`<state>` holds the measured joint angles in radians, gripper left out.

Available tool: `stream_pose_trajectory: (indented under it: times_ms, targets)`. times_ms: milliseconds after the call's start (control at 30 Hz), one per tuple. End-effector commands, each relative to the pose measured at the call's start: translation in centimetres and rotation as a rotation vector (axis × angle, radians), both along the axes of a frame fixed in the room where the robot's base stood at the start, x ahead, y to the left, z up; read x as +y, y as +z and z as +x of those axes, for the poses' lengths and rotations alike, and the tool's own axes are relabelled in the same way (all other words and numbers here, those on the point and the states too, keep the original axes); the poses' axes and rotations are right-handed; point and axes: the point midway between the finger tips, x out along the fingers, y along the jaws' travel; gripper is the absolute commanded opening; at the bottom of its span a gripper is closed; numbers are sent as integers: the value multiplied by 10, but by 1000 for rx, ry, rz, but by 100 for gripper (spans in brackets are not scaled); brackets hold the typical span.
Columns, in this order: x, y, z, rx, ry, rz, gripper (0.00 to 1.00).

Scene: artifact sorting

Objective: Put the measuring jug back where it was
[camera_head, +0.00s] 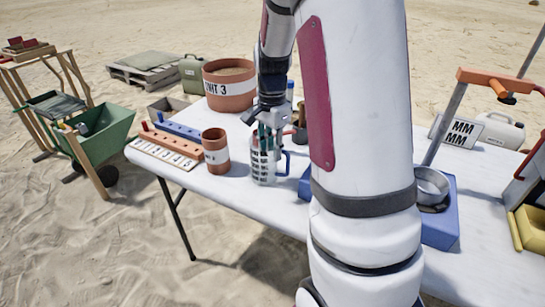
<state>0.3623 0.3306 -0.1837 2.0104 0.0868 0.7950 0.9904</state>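The measuring jug (262,168) is a clear, upright jug with dark markings and a blue handle on its right side. It appears to stand on the white table (228,188), just right of a small terracotta pot (215,152). My gripper (268,126) points down at the top of the jug, and its fingers overlap the jug's rim in the picture. I cannot tell whether they touch or grip it. My arm hides part of the table to the right of the jug.
A large terracotta pot (229,90) stands behind. A green wheelbarrow (103,138) stands off the table. The table's front-left edge is clear.

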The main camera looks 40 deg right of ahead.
Motion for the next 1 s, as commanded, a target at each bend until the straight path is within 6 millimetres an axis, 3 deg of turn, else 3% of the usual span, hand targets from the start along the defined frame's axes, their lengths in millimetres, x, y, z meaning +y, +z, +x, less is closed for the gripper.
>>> stream_pose_trajectory:
  times_ms: [100, 300, 567, 667, 767, 1000]
  targets:
    - [0, 29, 0, -4, 1, -2, 27]
    - [0, 62, -1, -2, 0, -1, 27]
    - [7, 84, -4, -6, 28, 2, 27]
    - [28, 99, -13, -19, 119, 8, 27]
    - [61, 120, -32, -41, 278, 14, 27]
    - [142, 157, -104, -89, 744, 4, 27]
